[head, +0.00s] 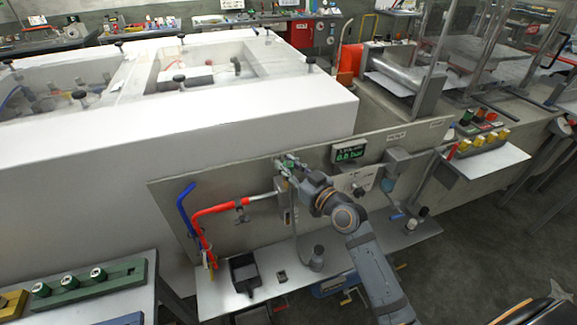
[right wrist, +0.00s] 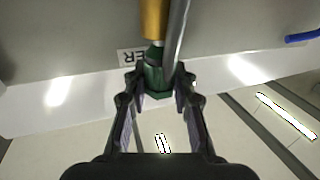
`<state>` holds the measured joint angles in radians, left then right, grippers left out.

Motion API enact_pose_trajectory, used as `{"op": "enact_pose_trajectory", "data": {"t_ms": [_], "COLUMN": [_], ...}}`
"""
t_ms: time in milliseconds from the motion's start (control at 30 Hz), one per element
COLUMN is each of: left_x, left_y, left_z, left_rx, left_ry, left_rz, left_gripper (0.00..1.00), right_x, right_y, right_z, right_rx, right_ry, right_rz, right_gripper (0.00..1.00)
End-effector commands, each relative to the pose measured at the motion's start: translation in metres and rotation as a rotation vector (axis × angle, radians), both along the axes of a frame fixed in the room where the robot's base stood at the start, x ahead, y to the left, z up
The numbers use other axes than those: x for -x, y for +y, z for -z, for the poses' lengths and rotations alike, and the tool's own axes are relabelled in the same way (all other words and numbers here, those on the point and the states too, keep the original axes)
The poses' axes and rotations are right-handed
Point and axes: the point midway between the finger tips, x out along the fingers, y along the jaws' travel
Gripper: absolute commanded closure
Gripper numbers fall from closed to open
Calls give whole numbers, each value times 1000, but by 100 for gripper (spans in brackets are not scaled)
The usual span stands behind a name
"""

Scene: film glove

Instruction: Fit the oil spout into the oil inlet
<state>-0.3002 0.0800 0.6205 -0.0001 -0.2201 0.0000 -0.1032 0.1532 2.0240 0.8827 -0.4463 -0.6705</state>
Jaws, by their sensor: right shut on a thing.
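My right gripper (head: 286,162) is up against the upright grey panel, left of the pressure display. In the right wrist view its two fingers (right wrist: 158,84) are shut on a dark green part (right wrist: 155,80), likely the oil spout. A brass-yellow cylinder (right wrist: 153,18) lines up with the green part's far end, and a grey metal tube (right wrist: 176,38) runs slantwise beside it. I cannot tell whether the green part is seated in the oil inlet; the inlet's opening is hidden. My left gripper is not in view.
Red and blue pipes (head: 212,212) run on the panel at left. Below, a shelf holds a black tray (head: 244,272) and a grey cup (head: 317,258). The pressure display (head: 349,152) and a grey box (head: 398,165) are to the right. A white-topped tank (head: 200,110) stands behind.

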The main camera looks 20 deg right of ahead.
Motion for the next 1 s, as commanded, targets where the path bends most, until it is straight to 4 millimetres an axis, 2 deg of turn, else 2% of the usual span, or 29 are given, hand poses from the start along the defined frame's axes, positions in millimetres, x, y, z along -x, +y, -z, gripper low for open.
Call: {"op": "enact_pose_trajectory", "data": {"t_ms": [267,300,500,800,867,1000], "left_x": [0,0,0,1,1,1], "left_y": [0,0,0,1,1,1], "left_z": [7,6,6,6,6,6], "left_rx": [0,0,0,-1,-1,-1], "left_ry": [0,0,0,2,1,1], "left_rz": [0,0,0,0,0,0], "left_gripper": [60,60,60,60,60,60], "right_x": [0,0,0,2,8,34], "right_y": [0,0,0,-1,-4,-13], "right_z": [6,6,5,6,6,8], "right_rx": [0,0,-1,0,3,9], "right_ry": [0,1,1,1,1,4], "right_rz": [0,0,0,0,1,-1], "right_gripper": [100,72,48,48,48,48]}}
